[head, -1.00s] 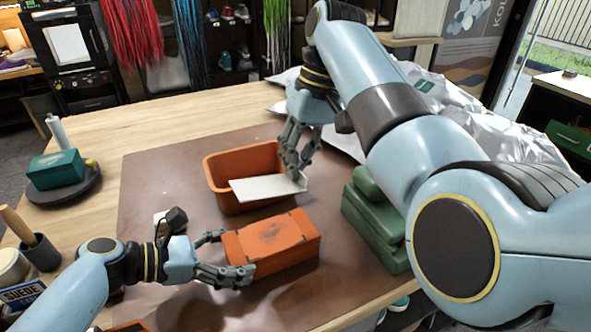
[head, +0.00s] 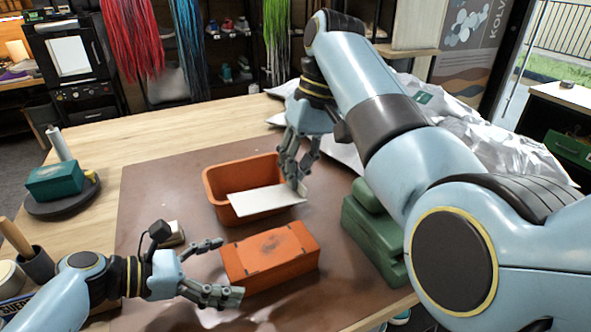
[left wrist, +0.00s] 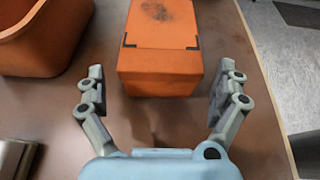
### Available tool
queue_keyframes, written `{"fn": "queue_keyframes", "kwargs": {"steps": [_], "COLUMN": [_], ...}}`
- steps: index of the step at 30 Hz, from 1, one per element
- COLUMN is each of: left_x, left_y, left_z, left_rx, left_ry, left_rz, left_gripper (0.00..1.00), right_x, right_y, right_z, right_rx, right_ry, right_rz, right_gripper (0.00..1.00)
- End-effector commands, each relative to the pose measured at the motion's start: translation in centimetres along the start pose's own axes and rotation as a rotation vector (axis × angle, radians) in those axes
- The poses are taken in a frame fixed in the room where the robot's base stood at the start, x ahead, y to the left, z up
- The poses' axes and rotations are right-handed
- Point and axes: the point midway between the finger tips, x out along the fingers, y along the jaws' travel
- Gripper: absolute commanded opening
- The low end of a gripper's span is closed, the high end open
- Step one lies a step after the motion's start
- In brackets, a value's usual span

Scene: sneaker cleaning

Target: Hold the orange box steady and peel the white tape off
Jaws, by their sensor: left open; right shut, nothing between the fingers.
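The orange box (head: 270,257) lies on the brown mat, with a dark smudge on its top; it also shows in the left wrist view (left wrist: 161,50). My left gripper (head: 232,270) is open at the box's left end, its fingers spread and apart from it in the left wrist view (left wrist: 160,95). The white tape (head: 265,200) is a flat pale strip lying across the orange bin (head: 212,190), partly over its front rim. My right gripper (head: 297,185) is shut above the bin's right side, at the strip's right end, with nothing visibly held.
Silvery crumpled bags (head: 480,135) lie at the back right. A teal box (head: 56,181) stands on a dark round stand at the left. The brown mat (head: 150,195) is clear left of the bin.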

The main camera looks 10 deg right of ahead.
Motion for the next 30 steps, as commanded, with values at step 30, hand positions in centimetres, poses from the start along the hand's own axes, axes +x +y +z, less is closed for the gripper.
{"fn": "queue_keyframes", "kwargs": {"steps": [30], "left_x": [-14.8], "left_y": [11.4], "left_z": [0.5], "left_rx": [1.109], "left_ry": [0.547], "left_rz": [-0.002], "left_gripper": [1.00], "right_x": [0.3], "right_y": [-0.6], "right_z": [0.1], "right_rx": [-0.005], "right_ry": [-0.004], "right_rz": [-0.009], "right_gripper": [0.00]}}
